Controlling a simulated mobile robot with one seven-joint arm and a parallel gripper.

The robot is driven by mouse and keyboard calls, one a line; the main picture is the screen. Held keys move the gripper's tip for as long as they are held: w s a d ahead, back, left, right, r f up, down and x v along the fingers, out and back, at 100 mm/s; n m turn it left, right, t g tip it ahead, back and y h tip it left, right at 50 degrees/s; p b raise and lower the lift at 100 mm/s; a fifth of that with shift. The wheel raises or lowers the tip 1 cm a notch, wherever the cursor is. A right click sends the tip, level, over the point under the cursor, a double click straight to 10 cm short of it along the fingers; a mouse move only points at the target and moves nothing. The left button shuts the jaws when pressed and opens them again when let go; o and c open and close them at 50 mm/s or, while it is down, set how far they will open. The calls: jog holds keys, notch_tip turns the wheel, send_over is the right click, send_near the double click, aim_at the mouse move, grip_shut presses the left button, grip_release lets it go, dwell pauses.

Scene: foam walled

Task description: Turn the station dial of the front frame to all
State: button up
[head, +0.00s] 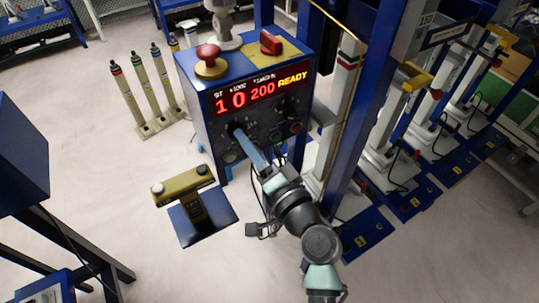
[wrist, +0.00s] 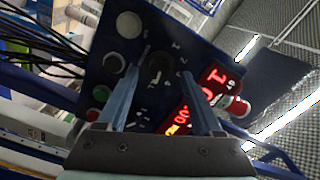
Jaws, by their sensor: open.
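The front frame's blue control box (head: 240,75) has a display (head: 260,90) reading 10, 200 and READY in the head view. In the wrist view a dark round dial (wrist: 158,68) with white marks around it lies between my fingertips. It looks like the station dial, but its pointer and labels are too small to read. My gripper (head: 239,134) is open, its blue-grey fingers reaching the left part of the panel below the display. In the wrist view the fingers of my gripper (wrist: 163,64) straddle the dial; I cannot tell whether they touch it.
A red mushroom button (head: 208,53) and a red block (head: 271,42) sit on top of the box. Green button (wrist: 101,93) and red button (wrist: 93,115) are beside the dial. A yellow-topped pedestal (head: 183,186) stands left of my arm. A blue post (head: 360,110) stands right.

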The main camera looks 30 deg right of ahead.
jog(key=s+b, duration=0.2)
jog(key=s, duration=0.9)
jog(key=shift+d, duration=0.2)
jog(key=shift+s, duration=0.1)
